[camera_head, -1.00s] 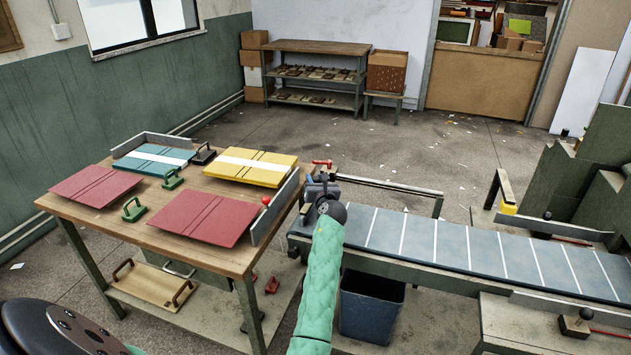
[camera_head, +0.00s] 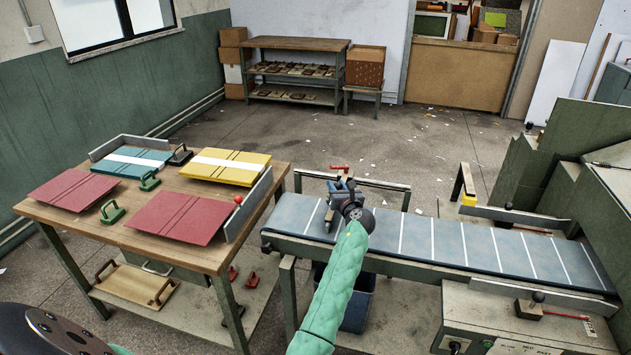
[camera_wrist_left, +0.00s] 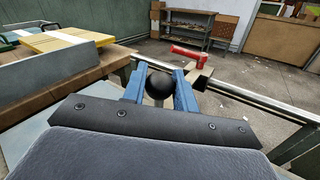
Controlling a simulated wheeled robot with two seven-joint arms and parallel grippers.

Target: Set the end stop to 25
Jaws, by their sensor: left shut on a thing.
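The end stop shows a red lever (camera_head: 339,168) at the long metal rail (camera_head: 385,184) behind the belt, and a black ball knob (camera_wrist_left: 160,86). My left gripper (camera_head: 343,190) is over the left part of the belt. In the left wrist view its two blue fingers are shut around the knob, one on each side. The red lever also shows just beyond the fingers in that view (camera_wrist_left: 190,54). My wrist hides much of the stop's body in the head view. I cannot read any scale numbers. My right gripper is out of view.
The blue-grey belt (camera_head: 480,246) with white cross lines runs to the right. A wooden table (camera_head: 95,228) with red, teal and yellow boards stands at left. A dark bin (camera_head: 358,306) is under the belt. A machine with a black-knobbed lever (camera_head: 537,297) stands at front right.

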